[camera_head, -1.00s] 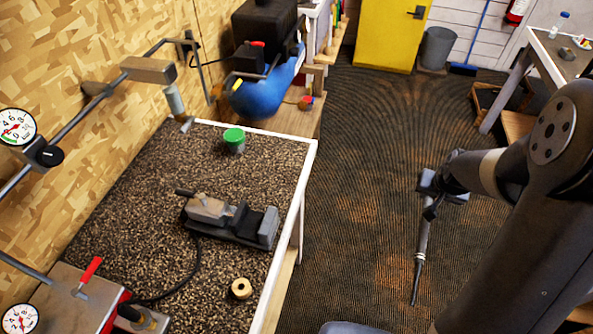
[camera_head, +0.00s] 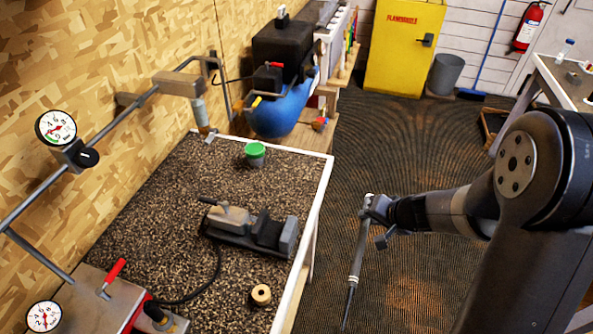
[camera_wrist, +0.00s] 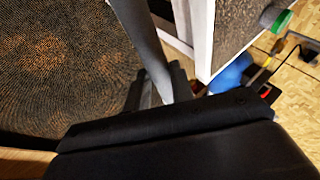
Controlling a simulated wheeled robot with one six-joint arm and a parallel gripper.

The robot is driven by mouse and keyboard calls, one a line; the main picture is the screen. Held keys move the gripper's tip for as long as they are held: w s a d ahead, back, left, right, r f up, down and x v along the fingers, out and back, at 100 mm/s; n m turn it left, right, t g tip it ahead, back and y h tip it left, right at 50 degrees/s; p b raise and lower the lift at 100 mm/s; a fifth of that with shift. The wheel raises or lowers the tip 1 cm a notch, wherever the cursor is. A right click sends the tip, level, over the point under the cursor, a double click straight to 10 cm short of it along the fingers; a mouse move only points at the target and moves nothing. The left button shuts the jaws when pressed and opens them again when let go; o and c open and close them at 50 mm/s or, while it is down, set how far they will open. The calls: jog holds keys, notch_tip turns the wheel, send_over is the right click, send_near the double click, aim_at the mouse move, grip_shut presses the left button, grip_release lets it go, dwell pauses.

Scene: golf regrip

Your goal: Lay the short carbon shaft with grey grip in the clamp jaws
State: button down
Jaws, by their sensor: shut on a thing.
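My gripper (camera_head: 377,212) is to the right of the bench, over the floor. It is shut on the shaft (camera_head: 353,270), which hangs down with a light grey upper part and a thin dark lower end. In the wrist view the grey part of the shaft (camera_wrist: 142,40) passes between the fingers (camera_wrist: 160,88). The clamp (camera_head: 255,232) lies on the bench's speckled top, left of my gripper and apart from the shaft. Its grey jaw block is at the left and a dark body at the right. The inside of the jaws is too small to make out.
The bench (camera_head: 180,180) has a raised white edge (camera_head: 318,215) between clamp and shaft. A green-lidded pot (camera_head: 255,153) and a tape roll (camera_head: 261,295) stand on it. A black hose runs from the clamp. Gauges and pipes line the wall.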

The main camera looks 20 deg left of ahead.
jog(key=a+r+m+y, duration=0.1)
jog(key=a+r+y, duration=0.3)
jog(key=a, duration=0.6)
jog(key=s+a+r+m+y, duration=0.1)
jog(key=a+r+y, duration=0.3)
jog(key=a, duration=0.6)
jog(key=shift+r+b, duration=0.4)
jog(key=shift+r, duration=0.4)
jog(key=shift+w+f+b, duration=0.1)
jog(key=shift+f+b, duration=0.1)
jog(key=shift+b, duration=0.55)
notch_tip(320, 180, down, 10)
jog(key=b, duration=1.4)
jog(key=shift+b, duration=0.35)
jog(key=shift+f+b, duration=0.1)
jog(key=shift+b, duration=1.05)
jog(key=shift+f+b, duration=0.25)
jog(key=shift+b, duration=0.5)
